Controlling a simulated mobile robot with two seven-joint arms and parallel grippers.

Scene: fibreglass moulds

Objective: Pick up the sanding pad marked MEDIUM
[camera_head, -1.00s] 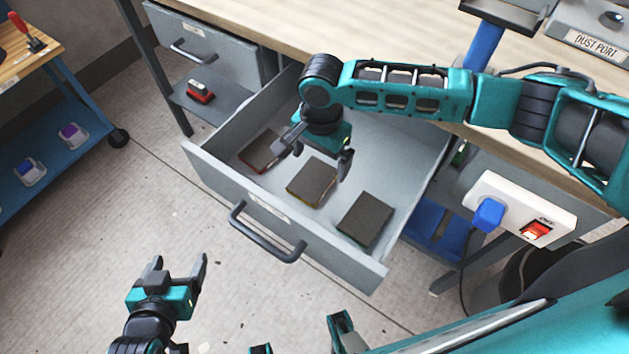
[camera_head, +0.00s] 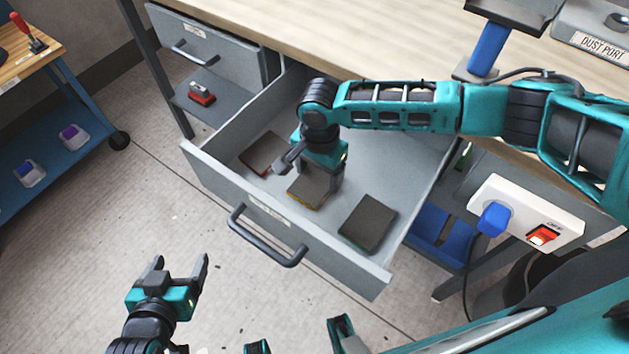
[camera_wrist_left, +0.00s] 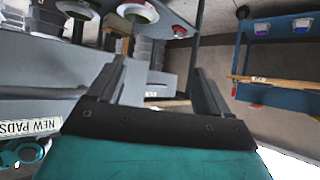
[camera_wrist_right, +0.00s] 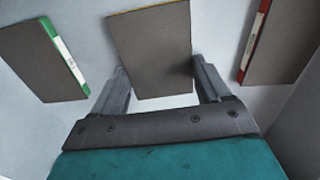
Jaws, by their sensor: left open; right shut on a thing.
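Three dark sanding pads lie in the open grey drawer (camera_head: 335,256). The middle pad (camera_head: 305,197) has a yellow edge and also shows in the right wrist view (camera_wrist_right: 150,45). My right gripper (camera_head: 310,180) is down in the drawer, shut on this middle pad, one finger at each side. The red-edged pad (camera_head: 261,152) lies to its left and the green-edged pad (camera_head: 368,223) to its right. I cannot read the word MEDIUM on any pad; the green pad's label is too small. My left gripper (camera_head: 181,263) is open and empty, outside the drawer above the floor.
The drawer's handle (camera_head: 262,237) faces the front. A wooden worktop (camera_head: 390,45) overhangs the drawer's back. A white socket box (camera_head: 525,215) with a blue plug is at the right. A blue cart (camera_head: 60,150) stands at the left. The floor before the drawer is clear.

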